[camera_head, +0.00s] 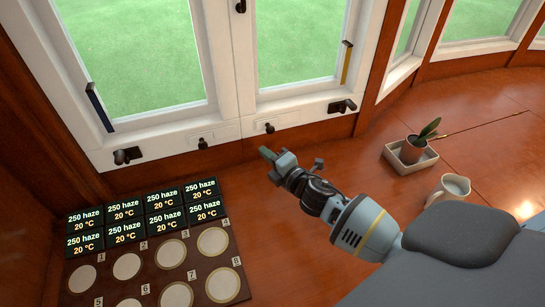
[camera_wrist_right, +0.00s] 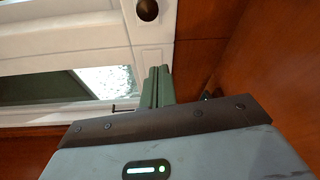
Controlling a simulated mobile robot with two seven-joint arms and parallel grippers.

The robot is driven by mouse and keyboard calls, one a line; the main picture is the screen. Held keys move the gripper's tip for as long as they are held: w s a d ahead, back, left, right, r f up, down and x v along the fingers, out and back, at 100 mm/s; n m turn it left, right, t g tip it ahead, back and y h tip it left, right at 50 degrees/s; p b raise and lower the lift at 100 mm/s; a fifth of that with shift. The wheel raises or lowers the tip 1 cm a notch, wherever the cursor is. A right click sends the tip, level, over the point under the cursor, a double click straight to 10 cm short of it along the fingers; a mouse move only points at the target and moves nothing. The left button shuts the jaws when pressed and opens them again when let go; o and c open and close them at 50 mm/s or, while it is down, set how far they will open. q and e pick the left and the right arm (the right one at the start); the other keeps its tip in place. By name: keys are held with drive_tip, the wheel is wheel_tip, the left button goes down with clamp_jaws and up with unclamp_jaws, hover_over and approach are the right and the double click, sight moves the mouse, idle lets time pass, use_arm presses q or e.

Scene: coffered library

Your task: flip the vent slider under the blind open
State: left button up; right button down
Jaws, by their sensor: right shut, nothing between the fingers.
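On the white sill rail of the window, a small dark knob (camera_head: 269,128) sits on a pale plate, and a similar knob (camera_head: 202,143) sits to its left. Either could be the vent slider; I cannot tell which. No lowered blind shows over the panes. My right gripper (camera_head: 266,153) is shut and empty, just below the right-hand knob and apart from it. In the right wrist view, its green fingers (camera_wrist_right: 157,86) are together in front of the white frame, and a dark round knob (camera_wrist_right: 147,9) shows at the top. My left gripper is not in view.
Dark latches (camera_head: 127,155) (camera_head: 342,106) sit at both ends of the rail. A board with numbered discs (camera_head: 150,262) and dark display panels (camera_head: 145,214) lies at left. A potted plant in a tray (camera_head: 400,160) and a cream jug (camera_head: 447,190) stand at right.

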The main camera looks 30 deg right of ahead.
sight(278, 124)
drive_tip(key=w+d, duration=0.3)
drive_tip(key=w, duration=0.2)
drive_tip(key=shift+w+d+r+b, duration=0.15)
drive_tip(key=shift+b, duration=0.25)
drive_tip(key=shift+d, duration=0.1)
drive_tip(key=d, duration=0.2)
drive_tip(key=s+d, duration=0.1)
drive_tip(key=d, duration=0.3)
drive_tip(key=shift+s, duration=0.3)
drive_tip(key=shift+s+d, duration=0.1)
drive_tip(key=shift+d, duration=0.25)
